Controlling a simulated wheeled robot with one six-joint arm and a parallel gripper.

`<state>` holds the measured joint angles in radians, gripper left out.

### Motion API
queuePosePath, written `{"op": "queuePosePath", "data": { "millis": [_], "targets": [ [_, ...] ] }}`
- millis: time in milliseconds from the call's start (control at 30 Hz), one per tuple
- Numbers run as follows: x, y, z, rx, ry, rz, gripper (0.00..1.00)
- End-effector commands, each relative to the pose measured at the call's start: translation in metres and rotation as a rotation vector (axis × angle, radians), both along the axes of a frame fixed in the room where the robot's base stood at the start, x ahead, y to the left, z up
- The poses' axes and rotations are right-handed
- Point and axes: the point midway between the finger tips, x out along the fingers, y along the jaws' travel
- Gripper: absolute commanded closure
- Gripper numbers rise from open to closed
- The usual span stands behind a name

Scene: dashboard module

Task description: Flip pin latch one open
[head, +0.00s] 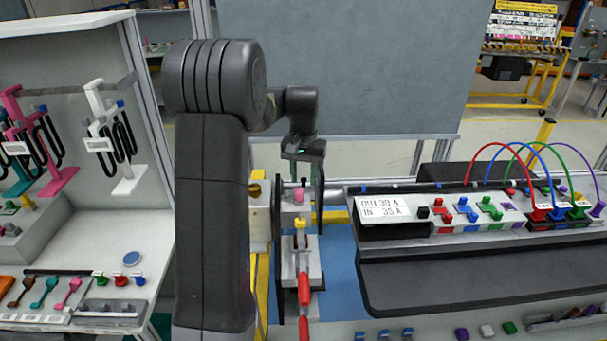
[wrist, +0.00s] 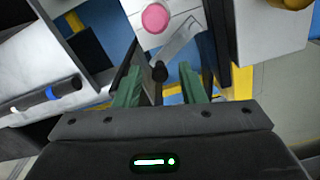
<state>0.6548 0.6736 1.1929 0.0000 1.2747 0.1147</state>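My gripper (head: 302,162) hangs above the upright latch fixture in the middle of the head view. In the wrist view its two green fingers (wrist: 159,84) are apart, with a gap between them. A small black knob (wrist: 160,71) on a thin grey lever (wrist: 181,44) shows in line with that gap; I cannot tell whether the fingers touch it. A white block with a round pink button (wrist: 155,18) is just beyond; the pink part (head: 299,195) also shows in the head view. I cannot tell for certain which part is pin latch one.
A red-handled clamp (head: 304,288) stands in front of the fixture, below a yellow part (head: 300,223). A panel with coloured cables and a white label (head: 382,208) is at right. A white shelf with hooks (head: 110,205) is at left. A grey board (head: 340,65) stands behind.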

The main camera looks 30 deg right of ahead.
Motion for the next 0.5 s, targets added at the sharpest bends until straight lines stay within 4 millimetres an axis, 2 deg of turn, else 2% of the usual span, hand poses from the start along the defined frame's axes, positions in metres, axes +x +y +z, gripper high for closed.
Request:
{"op": "queuePosePath", "data": {
  "millis": [167, 367, 500],
  "targets": [
    [0.0, 0.0, -0.0001, 0.0, 0.0, 0.0, 0.63],
    [0.0, 0.0, 0.0, 0.0, 0.0, 0.0, 1.0],
    [0.0002, 0.0001, 0.0002, 0.0, 0.0, 0.004, 1.0]
  ]
}}
